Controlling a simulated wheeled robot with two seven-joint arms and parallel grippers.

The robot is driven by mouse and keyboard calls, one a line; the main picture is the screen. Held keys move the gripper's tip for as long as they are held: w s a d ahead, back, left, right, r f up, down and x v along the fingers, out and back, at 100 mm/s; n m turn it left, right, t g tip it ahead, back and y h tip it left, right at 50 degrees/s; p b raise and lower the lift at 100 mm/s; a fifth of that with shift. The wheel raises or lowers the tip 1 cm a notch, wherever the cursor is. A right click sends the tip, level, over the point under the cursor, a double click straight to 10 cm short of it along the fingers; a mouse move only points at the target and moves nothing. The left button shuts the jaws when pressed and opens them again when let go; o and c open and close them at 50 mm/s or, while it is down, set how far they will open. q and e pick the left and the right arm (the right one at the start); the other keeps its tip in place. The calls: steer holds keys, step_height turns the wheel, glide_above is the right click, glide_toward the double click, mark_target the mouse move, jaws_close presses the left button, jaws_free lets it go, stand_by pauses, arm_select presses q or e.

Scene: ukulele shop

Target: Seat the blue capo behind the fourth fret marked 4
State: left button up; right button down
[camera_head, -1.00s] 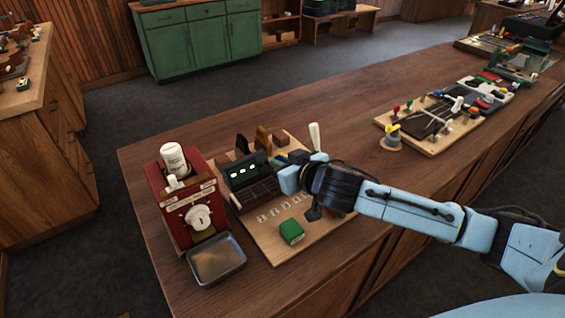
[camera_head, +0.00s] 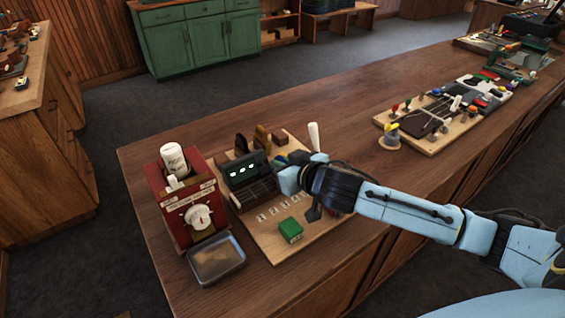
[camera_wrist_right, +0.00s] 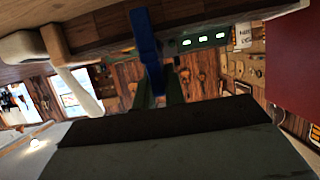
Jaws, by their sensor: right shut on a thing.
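In the wrist view a blue piece, which looks like the blue capo (camera_wrist_right: 148,50), stands upright between the dark green fingers of my right gripper (camera_wrist_right: 158,88). The gripper is shut on it. In the head view my right gripper (camera_head: 290,181) is over the wooden work board (camera_head: 262,240), just right of a dark unit with green lights (camera_head: 243,170). The hand and wrist cover the fingertips and the held piece there. A row of small pale plates (camera_head: 273,211) lies on the board; their marks are too small to read, so I cannot pick out fret 4. My left gripper is out of view.
A green box (camera_head: 291,231) sits on the board's near part. A red dispenser (camera_head: 187,200) and a metal tray (camera_head: 216,259) stand left of it. A pale upright handle (camera_head: 314,137) rises behind my wrist. The counter (camera_head: 345,125) farther right is clear up to another board (camera_head: 428,121).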

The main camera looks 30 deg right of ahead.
steer(key=shift+f, duration=0.6)
stand_by(0.6)
steer(key=c, duration=1.8)
jaws_free()
steer(key=shift+o, duration=0.2)
steer(key=shift+s, duration=0.1)
steer(key=shift+p+v, duration=1.45)
steer(key=shift+v, duration=1.3)
steer(key=p+v, duration=0.2)
steer(key=v, duration=0.3)
steer(key=shift+s, duration=0.2)
